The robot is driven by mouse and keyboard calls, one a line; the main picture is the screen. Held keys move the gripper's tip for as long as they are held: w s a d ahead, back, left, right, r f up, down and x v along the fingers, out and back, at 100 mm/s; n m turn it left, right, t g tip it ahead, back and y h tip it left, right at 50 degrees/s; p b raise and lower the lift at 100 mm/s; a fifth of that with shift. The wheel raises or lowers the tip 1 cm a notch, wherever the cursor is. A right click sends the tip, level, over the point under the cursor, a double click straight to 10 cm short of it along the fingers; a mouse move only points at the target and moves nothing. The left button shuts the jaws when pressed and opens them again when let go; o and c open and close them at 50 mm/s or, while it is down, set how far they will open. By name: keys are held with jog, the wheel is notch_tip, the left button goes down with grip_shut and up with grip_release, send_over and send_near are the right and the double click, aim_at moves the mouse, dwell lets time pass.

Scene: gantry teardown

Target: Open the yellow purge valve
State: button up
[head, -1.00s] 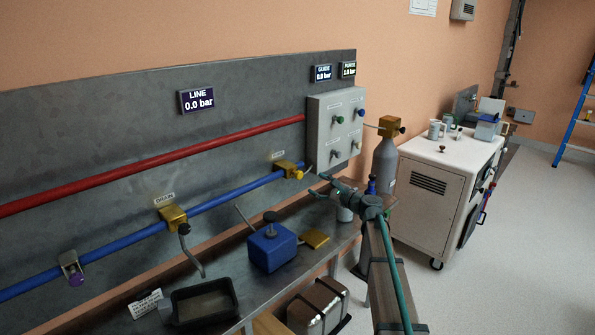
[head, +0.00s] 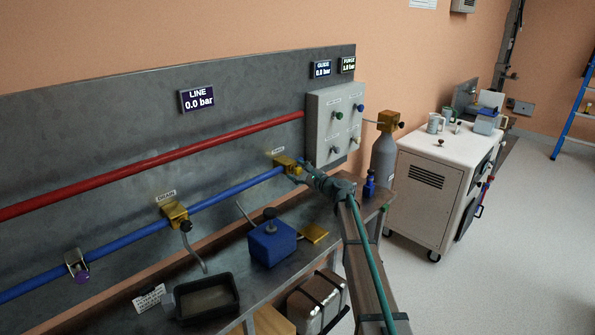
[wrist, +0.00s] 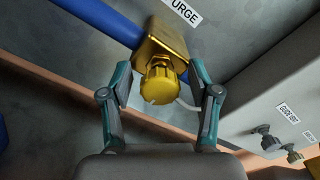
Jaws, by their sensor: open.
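The yellow purge valve (head: 286,164) sits on the blue pipe (head: 237,189) at its right end, under a small label. In the wrist view its ribbed yellow knob (wrist: 161,82) points toward the camera, in front of the brass-yellow valve body (wrist: 163,42). My gripper (wrist: 160,78) is open, with one teal finger on each side of the knob. A small gap seems to show at the left finger; whether the right finger touches the knob I cannot tell. In the head view my gripper (head: 301,170) is at the valve and partly covers it.
A grey panel with several knobs (head: 335,125) stands close right of the valve. The drain valve (head: 175,215) with its hanging hose is further left on the pipe. A blue box (head: 272,245) and a black tray (head: 207,300) stand on the bench below. A grey cylinder (head: 384,158) stands at right.

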jog(key=c, duration=1.2)
jog(key=shift+o, duration=0.2)
jog(key=shift+f, duration=0.1)
jog(key=shift+f+n+b, duration=0.15)
jog(key=shift+n+b, duration=0.15)
jog(key=shift+b, duration=0.65)
jog(key=n+b, duration=0.1)
jog(key=b, duration=0.2)
jog(key=n+b, duration=0.1)
jog(key=b, duration=0.2)
jog(key=shift+f+n, duration=0.25)
jog(key=shift+n, duration=0.15)
jog(key=n+b, duration=0.4)
jog(key=b, duration=0.4)
jog(key=n+b, duration=0.6)
jog(key=b, duration=0.4)
jog(key=shift+n, duration=0.4)
jog(key=n+b, duration=0.3)
jog(key=b, duration=0.2)
jog(key=shift+r+n, duration=0.3)
jog(key=shift+n, duration=0.1)
jog(key=shift+r, duration=0.1)
